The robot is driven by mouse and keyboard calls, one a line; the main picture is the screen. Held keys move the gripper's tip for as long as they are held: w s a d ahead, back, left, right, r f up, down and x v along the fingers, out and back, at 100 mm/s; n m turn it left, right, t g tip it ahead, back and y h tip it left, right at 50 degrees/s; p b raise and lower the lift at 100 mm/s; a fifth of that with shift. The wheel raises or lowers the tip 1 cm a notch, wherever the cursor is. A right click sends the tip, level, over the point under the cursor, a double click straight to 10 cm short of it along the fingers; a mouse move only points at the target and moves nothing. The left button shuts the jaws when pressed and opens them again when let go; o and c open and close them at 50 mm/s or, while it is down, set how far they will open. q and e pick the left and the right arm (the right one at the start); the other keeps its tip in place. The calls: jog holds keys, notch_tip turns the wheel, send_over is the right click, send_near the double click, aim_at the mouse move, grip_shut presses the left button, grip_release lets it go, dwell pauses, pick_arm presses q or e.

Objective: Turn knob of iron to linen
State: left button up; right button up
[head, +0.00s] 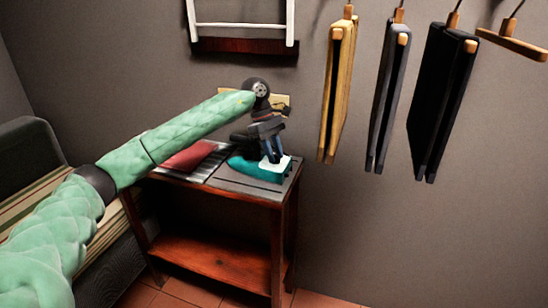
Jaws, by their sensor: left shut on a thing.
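The teal and white iron (248,167) rests on the top of a small dark red wooden table. My left arm reaches in from the left, and its gripper (272,156) points down onto the right part of the iron, at the white piece. The gripper is shut on part of the iron. The fingers cover the spot, so I cannot make out the knob or its setting. My right gripper is not in view.
The table top (258,190) also bears a red folded cloth (188,158) and a striped cloth beside it. Folded garments on hangers (338,95) hang at the right. A dark striped seat (30,180) stands at the left, partly behind my arm.

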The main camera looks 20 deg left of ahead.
pick_arm(q)
jog(key=shift+m+g+b, duration=0.3)
jog(key=shift+m+b, duration=0.25)
jog(key=shift+m, duration=0.35)
jog(key=shift+y, duration=0.3)
jog(key=o, duration=1)
jog(key=shift+w, duration=0.1)
jog(key=shift+v, duration=3.9)
